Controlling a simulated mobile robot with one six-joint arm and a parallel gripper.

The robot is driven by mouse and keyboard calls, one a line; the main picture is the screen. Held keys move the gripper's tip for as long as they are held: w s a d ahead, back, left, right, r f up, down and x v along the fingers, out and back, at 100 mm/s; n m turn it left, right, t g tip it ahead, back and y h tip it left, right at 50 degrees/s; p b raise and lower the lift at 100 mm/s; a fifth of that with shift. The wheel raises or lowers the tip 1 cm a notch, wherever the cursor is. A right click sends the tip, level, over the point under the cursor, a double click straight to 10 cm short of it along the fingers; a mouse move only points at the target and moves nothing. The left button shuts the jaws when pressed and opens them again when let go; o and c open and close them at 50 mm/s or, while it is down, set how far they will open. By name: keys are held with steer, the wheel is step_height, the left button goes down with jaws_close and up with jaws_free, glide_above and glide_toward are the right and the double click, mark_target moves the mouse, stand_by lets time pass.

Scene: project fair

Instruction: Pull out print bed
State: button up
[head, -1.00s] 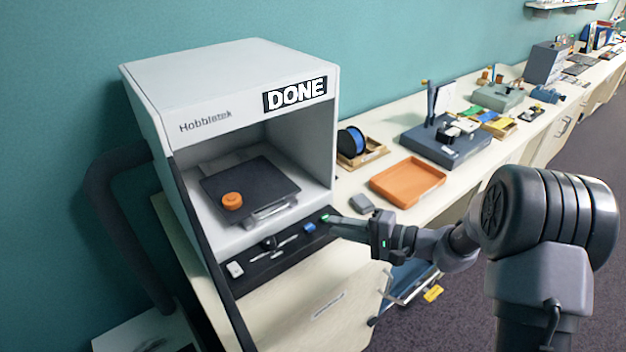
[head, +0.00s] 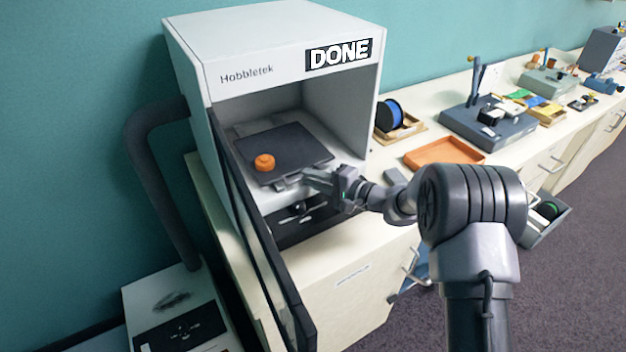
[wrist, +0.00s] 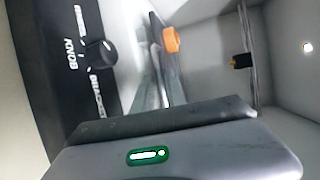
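The print bed (head: 295,143) is a dark flat plate inside the open white printer marked Hobbletek, whose display reads DONE. A small orange round part (head: 265,162) sits on its left side; it also shows in the wrist view (wrist: 171,40). A pale handle (head: 284,184) is at the bed's front edge. My gripper (head: 310,177) is at the right end of this handle, and its fingers partly hide it. I cannot tell whether they touch it.
The printer's dark-edged door (head: 262,235) stands open at the left. A control panel with a black knob (wrist: 101,51) lies below the bed. An orange tray (head: 445,153) and a blue spool (head: 390,116) are on the counter to the right. An open drawer (head: 545,222) juts out below.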

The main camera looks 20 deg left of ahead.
jaws_close()
stand_by(1.4)
